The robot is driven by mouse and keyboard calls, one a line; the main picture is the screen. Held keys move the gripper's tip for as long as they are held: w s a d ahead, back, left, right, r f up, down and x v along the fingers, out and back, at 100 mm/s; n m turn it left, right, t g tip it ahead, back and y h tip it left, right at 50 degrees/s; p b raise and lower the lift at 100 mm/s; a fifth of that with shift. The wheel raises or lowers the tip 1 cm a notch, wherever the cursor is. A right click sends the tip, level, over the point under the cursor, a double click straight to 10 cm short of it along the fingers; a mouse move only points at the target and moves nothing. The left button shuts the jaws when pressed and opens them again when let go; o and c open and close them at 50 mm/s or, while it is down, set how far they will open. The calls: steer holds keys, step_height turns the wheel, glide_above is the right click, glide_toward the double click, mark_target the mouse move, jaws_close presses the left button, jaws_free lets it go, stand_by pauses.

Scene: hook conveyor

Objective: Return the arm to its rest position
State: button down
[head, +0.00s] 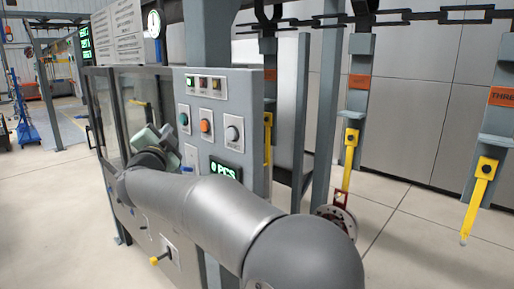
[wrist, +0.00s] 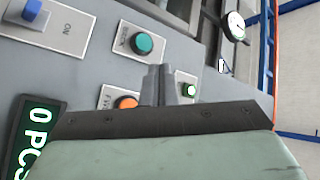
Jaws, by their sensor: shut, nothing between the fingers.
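My arm stretches across the lower part of the head view, and its end is at the left front of the grey control panel (head: 255,120). My gripper (wrist: 167,72) shows in the wrist view with its two grey fingers together and nothing between them. They overlap the panel face in the picture, close to the teal button (wrist: 143,43), the orange button (wrist: 127,102) and a small green lamp (wrist: 190,90). I cannot tell whether they touch the panel. In the head view the pale green gripper body (head: 155,138) is visible, but its fingertips are not clear.
A glazed cabinet (head: 140,100) stands behind my gripper. Hangers with yellow hooks (head: 350,140) hang from a chain (head: 420,17) at right; one bears a red-and-grey disc (head: 343,220). Open floor (head: 45,200) lies left.

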steer(key=s+d+f+n+g+y, duration=0.2)
steer(key=s+d+f+n+g, duration=0.25)
steer(key=d+f, duration=0.5)
steer(key=s+d+f+n+g+y, duration=0.1)
steer(key=s+d+f+n+g, duration=0.4)
steer(key=d+f, duration=0.4)
steer(key=s+d+f+g+h, duration=0.1)
steer(key=s+d+f+g, duration=0.2)
steer(key=s+d+f, duration=0.2)
steer(key=s+d+f+g+h, duration=0.2)
steer(key=s+d+f+g, duration=0.2)
steer(key=s+d, duration=0.4)
steer(key=s+d+f+n+g+h, duration=0.1)
steer(key=s+d+f+g, duration=0.2)
steer(key=s, duration=1)
steer(key=d+f, duration=0.3)
steer(key=d, duration=0.1)
steer(key=shift+s+d+g, duration=0.3)
steer(key=shift+g, duration=0.05)
stand_by(1.0)
